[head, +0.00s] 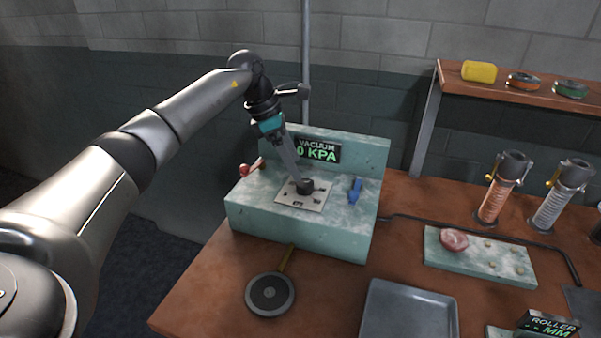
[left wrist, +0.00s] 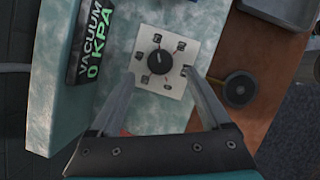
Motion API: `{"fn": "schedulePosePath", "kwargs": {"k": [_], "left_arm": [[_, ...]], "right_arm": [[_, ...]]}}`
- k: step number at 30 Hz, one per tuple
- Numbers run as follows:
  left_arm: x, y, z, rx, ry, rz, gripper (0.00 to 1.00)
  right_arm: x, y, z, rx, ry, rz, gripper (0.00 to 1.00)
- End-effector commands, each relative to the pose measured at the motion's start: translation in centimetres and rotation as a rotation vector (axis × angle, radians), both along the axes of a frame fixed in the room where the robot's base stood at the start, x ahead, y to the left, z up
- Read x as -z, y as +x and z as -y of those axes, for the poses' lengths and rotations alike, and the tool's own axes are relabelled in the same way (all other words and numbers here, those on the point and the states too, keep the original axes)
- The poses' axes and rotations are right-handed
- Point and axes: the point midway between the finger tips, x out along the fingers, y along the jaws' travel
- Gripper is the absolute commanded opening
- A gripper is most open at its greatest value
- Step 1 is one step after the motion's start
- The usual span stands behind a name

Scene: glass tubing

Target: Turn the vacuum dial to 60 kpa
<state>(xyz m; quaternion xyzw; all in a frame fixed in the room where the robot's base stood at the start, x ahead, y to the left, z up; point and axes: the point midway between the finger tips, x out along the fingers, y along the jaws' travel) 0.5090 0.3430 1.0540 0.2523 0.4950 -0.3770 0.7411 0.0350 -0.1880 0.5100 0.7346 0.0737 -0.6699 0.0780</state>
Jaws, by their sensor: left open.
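The vacuum dial (head: 305,186) is a black knob on a pale square plate (head: 290,199), set on the teal vacuum console (head: 245,210). The console's display (head: 318,151) reads 0 KPA in green. In the left wrist view, the dial (left wrist: 159,62) sits at the middle of its plate, ringed by several small dark marks too small to read. My left gripper (head: 297,178) is over the console by the dial. In the left wrist view, its two fingers (left wrist: 161,90) are apart with nothing between them. Whether they touch the dial is unclear. My right gripper is not in view.
A red-tipped lever (head: 246,169) and a blue lever (head: 354,190) flank the dial. A slab with a pink lump (head: 454,240) and tall cylinders (head: 499,185) stand to the right.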

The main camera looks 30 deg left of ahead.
Motion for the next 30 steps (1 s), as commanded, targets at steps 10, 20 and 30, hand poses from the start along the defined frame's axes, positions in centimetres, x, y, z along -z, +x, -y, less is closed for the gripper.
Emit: {"fn": "schedulePosePath", "kwargs": {"k": [10, 20, 30], "left_arm": [[-7.3, -1.7, -2.4, 0.0, 0.0, 0.003, 0.81], [-9.0, -2.2, -3.0, 0.0, 0.0, 0.0, 0.81], [-9.0, -2.2, -3.0, 0.0, 0.0, 0.0, 0.81]], "right_arm": [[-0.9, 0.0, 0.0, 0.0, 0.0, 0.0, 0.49], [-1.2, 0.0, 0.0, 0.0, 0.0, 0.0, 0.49], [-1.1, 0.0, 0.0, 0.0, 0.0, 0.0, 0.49]]}}
